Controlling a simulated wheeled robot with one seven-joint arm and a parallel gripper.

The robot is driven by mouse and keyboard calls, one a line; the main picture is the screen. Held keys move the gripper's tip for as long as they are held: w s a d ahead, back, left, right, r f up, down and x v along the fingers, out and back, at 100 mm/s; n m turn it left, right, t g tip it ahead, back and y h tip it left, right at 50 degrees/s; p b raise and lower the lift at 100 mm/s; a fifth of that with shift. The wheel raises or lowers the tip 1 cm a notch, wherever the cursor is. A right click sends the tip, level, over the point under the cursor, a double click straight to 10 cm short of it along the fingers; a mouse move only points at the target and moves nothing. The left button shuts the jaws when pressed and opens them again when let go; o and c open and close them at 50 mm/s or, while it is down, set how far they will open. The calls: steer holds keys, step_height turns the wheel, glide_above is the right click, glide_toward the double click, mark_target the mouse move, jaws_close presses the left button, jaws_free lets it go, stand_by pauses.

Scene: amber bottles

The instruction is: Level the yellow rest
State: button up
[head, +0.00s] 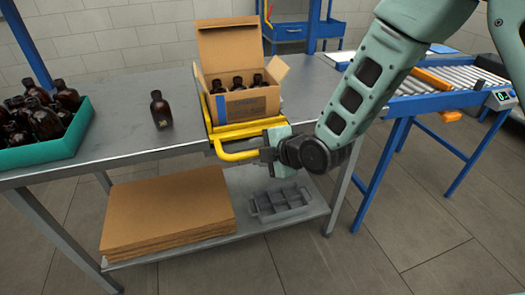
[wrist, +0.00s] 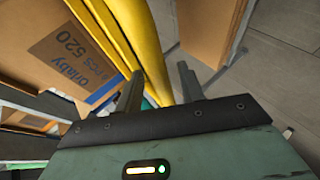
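The yellow rest (head: 240,130) is at the table's front edge, with a yellow bar handle (head: 238,155) sticking out in front. An open cardboard box (head: 240,104) with several amber bottles stands on it. I cannot tell the rest's exact tilt. My gripper (head: 268,155) is at the right end of the handle. In the wrist view, my gripper (wrist: 158,82) has its two fingers apart, and the yellow bar (wrist: 148,50) runs between them. The bar seems close to the left finger; contact is unclear. The box's printed side (wrist: 70,55) shows at left.
A teal tray (head: 60,148) of amber bottles stands at the table's left. A single bottle (head: 160,110) stands left of the box. Flat cardboard (head: 165,212) and a grey divided tray (head: 280,202) lie on the lower shelf. A roller conveyor (head: 440,85) is at right.

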steer(key=b+v, duration=0.9)
steer(key=v, duration=0.8)
steer(key=shift+s, duration=0.25)
steer(key=shift+d, duration=0.1)
steer(key=s+d+f+m+g+h, duration=0.2)
steer(key=s+f+m+g+h, duration=0.2)
steer(key=s+m, duration=0.45)
steer(key=s+d+f+m+g+h, duration=0.1)
steer(key=s+f+m+g+h, duration=0.25)
steer(key=s+m, duration=0.45)
step_height(320, 180, up, 16)
steer(key=s+p, duration=0.2)
steer(key=p, duration=1.5)
steer(key=shift+g, duration=0.45)
